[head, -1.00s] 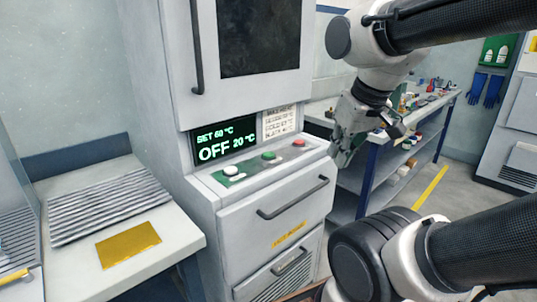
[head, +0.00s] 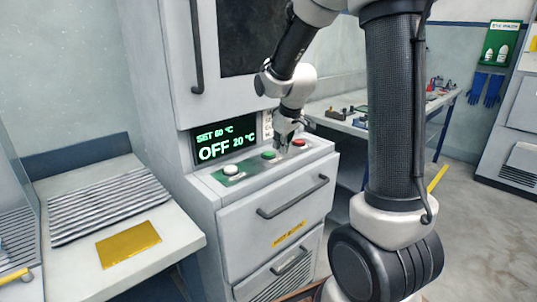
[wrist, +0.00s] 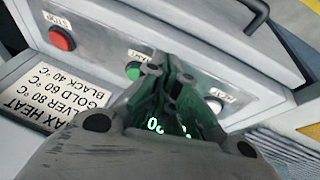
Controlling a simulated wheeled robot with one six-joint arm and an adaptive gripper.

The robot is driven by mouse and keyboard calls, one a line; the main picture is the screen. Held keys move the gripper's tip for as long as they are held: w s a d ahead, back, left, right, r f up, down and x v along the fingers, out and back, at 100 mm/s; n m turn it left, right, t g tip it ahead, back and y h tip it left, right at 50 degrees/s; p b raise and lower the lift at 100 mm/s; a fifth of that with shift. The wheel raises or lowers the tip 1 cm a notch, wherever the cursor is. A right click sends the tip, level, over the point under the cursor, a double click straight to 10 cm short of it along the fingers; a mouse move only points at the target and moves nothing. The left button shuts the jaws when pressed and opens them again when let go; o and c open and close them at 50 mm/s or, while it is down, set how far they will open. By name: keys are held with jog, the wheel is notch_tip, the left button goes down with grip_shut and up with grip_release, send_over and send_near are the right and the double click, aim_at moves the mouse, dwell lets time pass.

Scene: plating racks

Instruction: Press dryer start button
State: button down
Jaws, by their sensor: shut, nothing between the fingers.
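The dryer's green start button (head: 268,155) sits between a white button (head: 231,170) and a red button (head: 298,142) on the sloped ledge. My gripper (head: 282,150) is shut and empty, close above the ledge between the green and red buttons. In the wrist view my gripper (wrist: 168,76) points at the ledge, its tips close beside the green button (wrist: 133,72). I cannot tell whether they touch it. The red stop button (wrist: 61,39) and white button (wrist: 214,104) are also in this view. The dryer display (head: 224,144) reads SET 60 °C, OFF, 20 °C.
A dryer door with a vertical handle (head: 197,50) rises above the ledge. A drawer handle (head: 293,198) sticks out below. A bench (head: 178,218) with a gold plate (head: 129,244) and a ribbed rack (head: 105,205) stands at left. A wax heat label (wrist: 42,92) is beside the buttons.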

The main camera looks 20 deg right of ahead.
aim_at(266, 153)
jog(key=w+r+n+t, duration=0.4)
jog(key=w+r, duration=0.1)
jog(key=w, duration=0.6)
jog(key=shift+a+r+t, duration=0.25)
jog(key=shift+t, duration=0.05)
jog(key=shift+f, duration=4.4)
jog(key=shift+f, duration=0.4)
